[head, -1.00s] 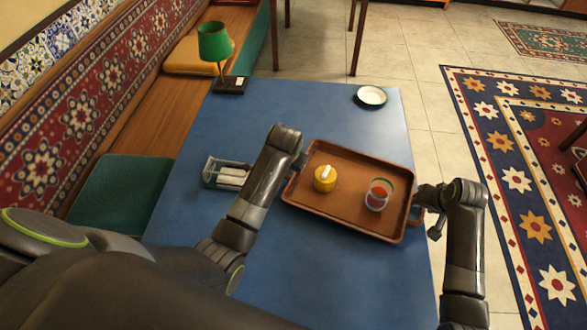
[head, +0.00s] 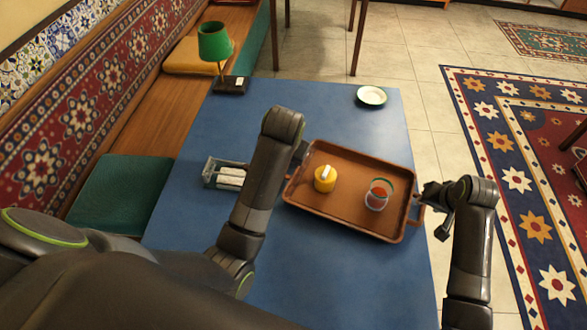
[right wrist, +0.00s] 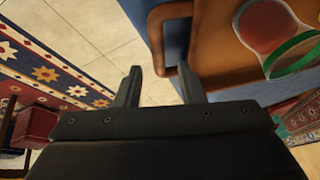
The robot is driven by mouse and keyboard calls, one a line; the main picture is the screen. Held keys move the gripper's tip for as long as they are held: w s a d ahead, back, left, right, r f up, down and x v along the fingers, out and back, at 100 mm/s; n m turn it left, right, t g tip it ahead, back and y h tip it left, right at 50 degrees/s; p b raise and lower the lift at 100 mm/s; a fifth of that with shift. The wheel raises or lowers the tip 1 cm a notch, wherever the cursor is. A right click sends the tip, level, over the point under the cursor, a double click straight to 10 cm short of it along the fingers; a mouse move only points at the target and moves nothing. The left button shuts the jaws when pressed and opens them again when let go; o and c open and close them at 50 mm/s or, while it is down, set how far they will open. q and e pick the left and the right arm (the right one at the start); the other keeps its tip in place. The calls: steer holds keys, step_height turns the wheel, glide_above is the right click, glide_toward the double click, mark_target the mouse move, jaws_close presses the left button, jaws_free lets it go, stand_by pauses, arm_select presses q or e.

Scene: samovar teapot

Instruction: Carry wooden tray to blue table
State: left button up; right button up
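The brown wooden tray (head: 335,212) lies on the blue table (head: 330,270). It carries a yellow pot with a pale top (head: 325,180) and a glass with red contents (head: 377,196). My right gripper (head: 428,197) is at the tray's right handle. In the right wrist view, its fingers (right wrist: 160,86) are spread, with the handle (right wrist: 158,35) close ahead and near one finger; nothing is clamped. My left gripper (head: 302,152) is by the tray's left end, mostly hidden behind my left wrist, so its fingers cannot be read.
A green lamp (head: 214,45) stands at the table's far left corner. A white saucer (head: 371,96) is near the far right corner. A small holder with white rolls (head: 228,174) is left of my left arm. A bench with cushions (head: 125,190) runs along the left wall.

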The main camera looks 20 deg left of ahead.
steer(key=v, duration=0.8)
steer(key=shift+r, duration=0.35)
steer(key=shift+s, duration=0.15)
